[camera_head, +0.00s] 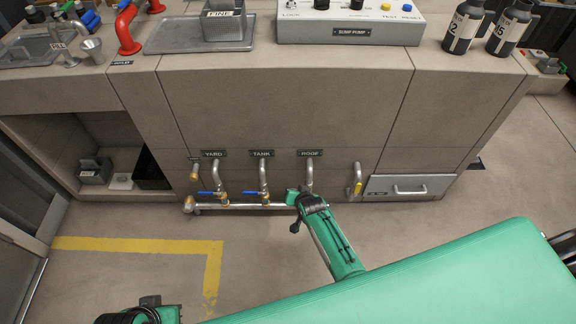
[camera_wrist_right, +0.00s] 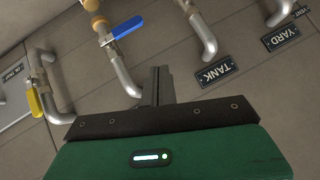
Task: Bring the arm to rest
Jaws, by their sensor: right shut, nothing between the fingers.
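In the head view my right arm (camera_head: 338,250) reaches forward from the lower middle to the front of the pump cabinet. Its gripper (camera_head: 295,227) is in front of the ROOF pipe (camera_head: 309,172) and hides part of that pipe's lower end. In the right wrist view the gripper's dark fingers (camera_wrist_right: 158,84) are closed together with nothing between them. The ROOF pipe's blue valve handle (camera_wrist_right: 122,27) lies above and left of the fingertips there; I cannot tell the gap to the pipe.
Blue handles stand at the YARD pipe (camera_head: 217,178) and TANK pipe (camera_head: 263,175). A yellow-handled pipe (camera_head: 357,178) and a metal drawer (camera_head: 409,188) are to the right. The sump pump box (camera_head: 350,27) sits on the counter (camera_head: 300,65). Open floor (camera_head: 130,273) lies left.

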